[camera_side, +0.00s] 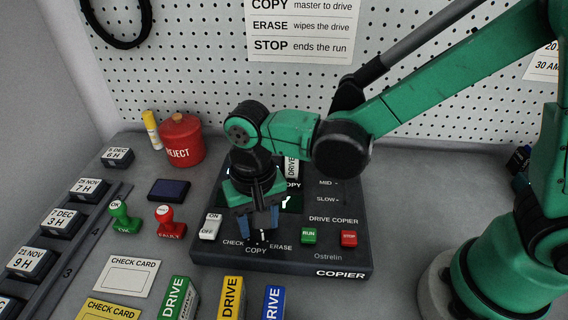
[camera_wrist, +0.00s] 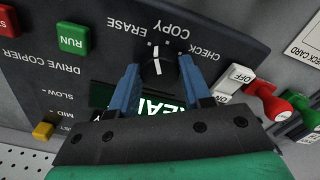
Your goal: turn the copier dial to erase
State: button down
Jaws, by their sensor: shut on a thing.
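The copier (camera_side: 345,262) is a dark console on the bench. Its black dial (camera_wrist: 157,66) has a white pointer line and sits among the labels CHECK, COPY and ERASE. In the wrist view, which shows the labels upside down, the pointer aims up, close to COPY. My gripper (camera_wrist: 159,63) is shut on the dial, one blue finger on each side. In the side view my gripper (camera_side: 260,232) points down over the dial, and the fingers hide much of it. The ERASE label (camera_wrist: 125,30) is readable beside the dial.
The copier's green RUN button (camera_side: 309,236), red STOP button (camera_side: 349,239) and white ON/OFF switch (camera_side: 210,227) are near the dial. The lit screen (camera_wrist: 165,106) is partly covered by my gripper. Stamps, a red REJECT pot (camera_side: 181,138) and several drives stand around.

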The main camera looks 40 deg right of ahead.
jog(key=shift+n, duration=1.5)
jog(key=shift+c, duration=1.9)
grip_release()
jog(key=shift+r, duration=0.1)
jog(key=shift+r, duration=2.75)
